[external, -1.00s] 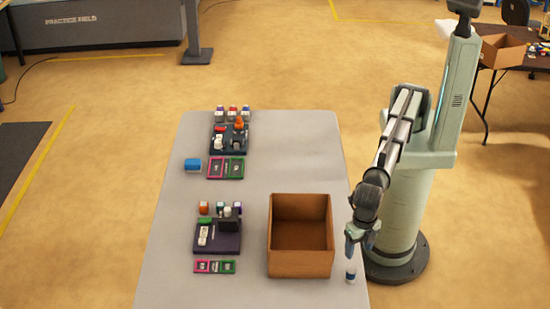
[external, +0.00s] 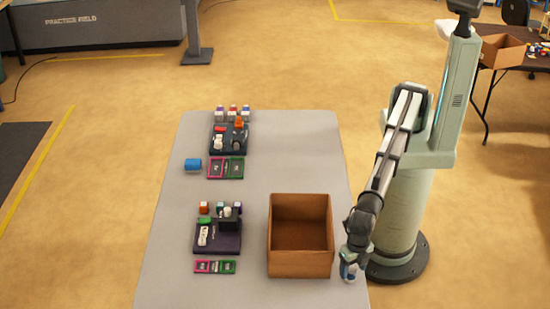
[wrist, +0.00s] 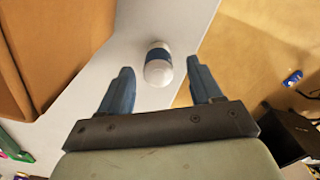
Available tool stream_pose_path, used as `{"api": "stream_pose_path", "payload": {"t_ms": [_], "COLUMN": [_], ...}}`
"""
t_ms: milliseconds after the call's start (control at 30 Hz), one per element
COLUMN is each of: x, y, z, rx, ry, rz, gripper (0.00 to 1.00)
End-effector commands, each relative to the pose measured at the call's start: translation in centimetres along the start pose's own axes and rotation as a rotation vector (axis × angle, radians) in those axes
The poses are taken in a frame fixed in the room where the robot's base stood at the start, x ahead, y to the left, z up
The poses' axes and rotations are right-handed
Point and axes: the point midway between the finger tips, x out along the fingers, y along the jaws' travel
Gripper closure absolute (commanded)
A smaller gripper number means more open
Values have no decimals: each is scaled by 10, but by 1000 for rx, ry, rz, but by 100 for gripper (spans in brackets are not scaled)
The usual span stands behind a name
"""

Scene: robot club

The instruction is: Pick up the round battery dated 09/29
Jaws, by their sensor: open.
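A white round battery with a blue band (wrist: 159,64) stands on the table near its right edge. It also shows in the external view (external: 349,271), partly hidden by my gripper. No date can be read on it. My gripper (wrist: 160,90) is open, with its two blue fingers to the left and right of the battery in the wrist view. The battery appears between and beyond the fingertips. I cannot tell whether a finger touches it. In the external view my gripper (external: 352,258) is low over the battery.
An open cardboard box (external: 300,270) stands just left of my gripper. Two dark trays (external: 217,247) (external: 228,150) with small items stand at the left, near several small coloured blocks and frames. The table's right edge is close.

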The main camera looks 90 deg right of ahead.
Motion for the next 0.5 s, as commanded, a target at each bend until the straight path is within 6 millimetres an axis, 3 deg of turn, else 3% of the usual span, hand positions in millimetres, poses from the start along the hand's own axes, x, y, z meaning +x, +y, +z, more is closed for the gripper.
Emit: {"api": "stream_pose_path", "payload": {"t_ms": [200,500], "x": [28,32], "y": [1,2], "z": [2,2], "rx": [0,0], "ry": [-1,0], "rz": [-1,0], "gripper": [36,38]}}
